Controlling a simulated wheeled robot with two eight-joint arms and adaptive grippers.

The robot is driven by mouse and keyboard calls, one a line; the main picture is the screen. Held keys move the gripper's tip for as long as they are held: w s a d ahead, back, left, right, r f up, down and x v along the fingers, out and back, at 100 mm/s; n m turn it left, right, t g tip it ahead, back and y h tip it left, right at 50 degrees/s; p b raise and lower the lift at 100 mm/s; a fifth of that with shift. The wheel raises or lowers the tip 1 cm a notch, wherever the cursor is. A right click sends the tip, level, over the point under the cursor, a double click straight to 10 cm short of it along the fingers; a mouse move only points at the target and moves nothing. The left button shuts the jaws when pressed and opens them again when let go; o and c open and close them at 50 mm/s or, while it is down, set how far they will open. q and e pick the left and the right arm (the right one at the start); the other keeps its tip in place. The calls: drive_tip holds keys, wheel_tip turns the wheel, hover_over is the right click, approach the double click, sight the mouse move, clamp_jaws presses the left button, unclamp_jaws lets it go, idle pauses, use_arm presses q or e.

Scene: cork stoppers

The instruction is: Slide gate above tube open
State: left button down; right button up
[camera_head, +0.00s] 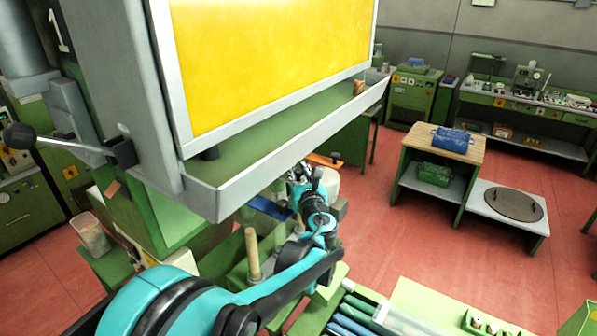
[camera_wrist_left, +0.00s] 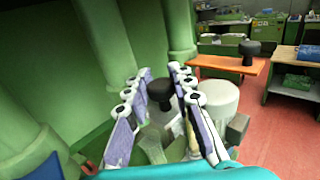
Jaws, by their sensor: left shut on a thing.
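My left gripper (camera_head: 312,182) is below the ledge of the large machine in the head view. In the left wrist view its fingers (camera_wrist_left: 161,86) are closed around a black knob (camera_wrist_left: 160,93). The plate under that knob is mostly hidden by the fingers. A flat orange plate (camera_wrist_left: 213,64) with its own black knob (camera_wrist_left: 249,49) lies beyond, apart from the gripper. The orange plate also shows in the head view (camera_head: 323,159). A blue plate (camera_head: 270,208) is left of the gripper. A pale cylinder (camera_wrist_left: 217,101) stands right of the fingers. The tube cannot be clearly made out.
The machine's yellow panel (camera_head: 270,60) and grey ledge (camera_head: 290,148) overhang my left arm. Green columns (camera_wrist_left: 90,60) stand close on the left in the wrist view. A wooden peg (camera_head: 252,255) stands near my forearm. A wood-topped stand (camera_head: 445,142) is farther right, with open red floor between.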

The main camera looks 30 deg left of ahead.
use_arm(q)
drive_tip(key=d, duration=0.4)
drive_tip(key=shift+s+d, duration=0.2)
drive_tip(key=shift+d, duration=0.1)
drive_tip(key=c, duration=1.4)
unclamp_jaws()
drive_tip(key=shift+d, duration=0.1)
drive_tip(key=shift+c, duration=0.2)
drive_tip(key=shift+o, duration=0.9)
drive_tip(key=shift+d, duration=0.2)
drive_tip(key=shift+s, duration=0.15)
drive_tip(key=v, duration=1.2)
